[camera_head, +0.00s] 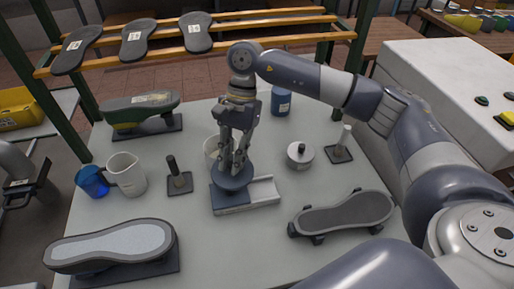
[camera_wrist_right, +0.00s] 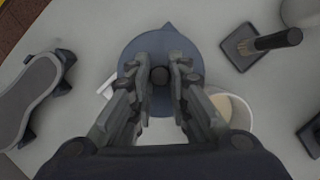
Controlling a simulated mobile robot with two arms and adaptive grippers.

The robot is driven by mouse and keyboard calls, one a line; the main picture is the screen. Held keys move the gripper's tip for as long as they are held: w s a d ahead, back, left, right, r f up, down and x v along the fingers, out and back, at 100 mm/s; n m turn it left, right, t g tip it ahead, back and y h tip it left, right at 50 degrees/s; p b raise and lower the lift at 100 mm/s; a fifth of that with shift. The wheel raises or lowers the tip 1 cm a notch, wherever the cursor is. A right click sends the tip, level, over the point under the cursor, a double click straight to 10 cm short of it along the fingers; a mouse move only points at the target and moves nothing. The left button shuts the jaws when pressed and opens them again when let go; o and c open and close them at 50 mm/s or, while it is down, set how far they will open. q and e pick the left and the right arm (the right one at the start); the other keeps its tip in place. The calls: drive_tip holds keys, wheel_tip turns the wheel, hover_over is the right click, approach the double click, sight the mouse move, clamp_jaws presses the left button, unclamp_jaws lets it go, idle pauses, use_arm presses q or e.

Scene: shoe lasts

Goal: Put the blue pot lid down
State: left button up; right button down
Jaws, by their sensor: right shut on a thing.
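The blue pot lid (camera_head: 232,180) is below my right gripper (camera_head: 235,164) in the head view, at the middle of the table. The gripper points down and is shut on the lid's dark knob. In the right wrist view the round blue lid (camera_wrist_right: 150,48) lies between and beyond the fingers (camera_wrist_right: 160,76), with the knob between the fingertips. The lid is level and overlaps a low blue and white tray (camera_head: 262,193). I cannot tell whether it touches the tray. My left gripper is not in view.
A white pot (camera_head: 211,147) stands close behind the gripper, partly hidden. A brush on a dark base (camera_head: 179,182), a white jug (camera_head: 127,175) and a blue mug (camera_head: 92,181) are left.

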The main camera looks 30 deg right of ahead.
drive_tip(key=w+d+m+t+h+p, duration=0.15)
drive_tip(key=w+d+m+t, duration=0.55)
drive_tip(key=w+d+m, duration=0.85)
drive_tip(key=s+f+m, duration=0.1)
drive_tip(key=f, duration=0.1)
drive_tip(key=s+a+f+m+p, duration=0.1)
drive_tip(key=s+f, duration=0.1)
drive_tip(key=s+a+f+m+p, duration=0.1)
drive_tip(key=f+m, duration=0.1)
drive_tip(key=shift+s+a+f, duration=0.15)
drive_tip(key=shift+s+f, duration=0.1)
drive_tip(key=shift+f, duration=0.15)
wheel_tip(320, 180, down, 4)
drive_tip(key=shift+r+p, duration=0.15)
drive_tip(key=shift+p, duration=0.35)
drive_tip(key=shift+f, duration=0.2)
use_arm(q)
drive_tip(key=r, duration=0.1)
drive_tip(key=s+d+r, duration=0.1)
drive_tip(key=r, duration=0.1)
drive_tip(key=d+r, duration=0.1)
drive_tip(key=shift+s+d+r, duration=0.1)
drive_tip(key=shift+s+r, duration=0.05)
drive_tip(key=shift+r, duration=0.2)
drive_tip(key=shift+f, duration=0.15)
use_arm(e)
drive_tip(key=shift+f, duration=0.15)
drive_tip(key=c, duration=1.5)
unclamp_jaws()
